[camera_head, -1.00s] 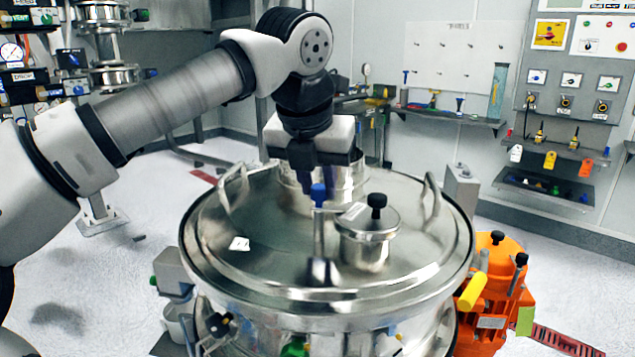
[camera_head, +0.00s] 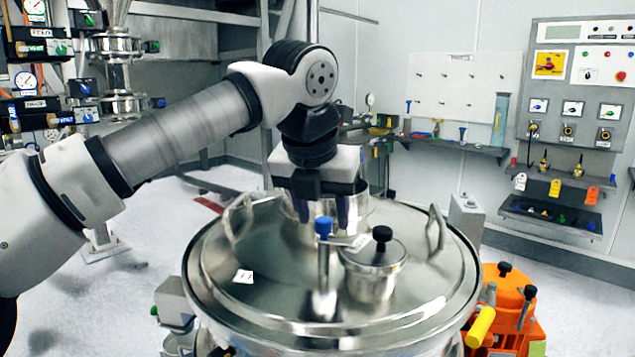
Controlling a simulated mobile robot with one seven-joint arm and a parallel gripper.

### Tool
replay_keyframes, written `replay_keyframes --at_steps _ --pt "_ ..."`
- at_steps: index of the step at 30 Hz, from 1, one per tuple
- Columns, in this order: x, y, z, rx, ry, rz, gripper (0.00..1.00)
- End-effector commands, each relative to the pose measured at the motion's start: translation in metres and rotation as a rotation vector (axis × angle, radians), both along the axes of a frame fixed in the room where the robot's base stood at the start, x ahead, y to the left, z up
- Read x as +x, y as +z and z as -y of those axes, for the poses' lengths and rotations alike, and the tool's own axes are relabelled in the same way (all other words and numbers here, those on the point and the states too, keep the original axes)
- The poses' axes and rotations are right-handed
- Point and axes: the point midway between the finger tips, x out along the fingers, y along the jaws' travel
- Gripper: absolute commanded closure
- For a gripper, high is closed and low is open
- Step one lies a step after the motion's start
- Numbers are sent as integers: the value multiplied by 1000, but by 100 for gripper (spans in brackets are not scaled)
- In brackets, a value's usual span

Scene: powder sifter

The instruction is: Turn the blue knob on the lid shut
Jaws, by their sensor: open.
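The blue knob (camera_head: 323,227) tops a thin upright metal post that stands on the round steel lid (camera_head: 270,290). My gripper (camera_head: 323,218) points down above the lid, with its dark fingers apart. In the picture the fingers come down just above and behind the blue knob, one at each side of it. No contact between fingers and knob shows, and the depth gap between them is hard to tell. A short steel cylinder on the lid is partly hidden behind my fingers.
A small steel pot with a black knob (camera_head: 381,234) stands on the lid just right of the post. Lid handles rise at left (camera_head: 238,220) and right (camera_head: 436,230). An orange unit (camera_head: 505,300) stands at the lower right. A shelf (camera_head: 455,145) is at the back wall.

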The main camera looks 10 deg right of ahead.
Motion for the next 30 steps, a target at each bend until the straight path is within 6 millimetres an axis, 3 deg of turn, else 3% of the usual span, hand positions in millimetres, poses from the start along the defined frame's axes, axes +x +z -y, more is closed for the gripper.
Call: replay_keyframes --at_steps 16,21,30 --pt "-35 104 -23 -2 -2 0 54" --pt "-41 118 -27 0 0 -1 54" --pt "-42 121 -28 2 0 -1 54"
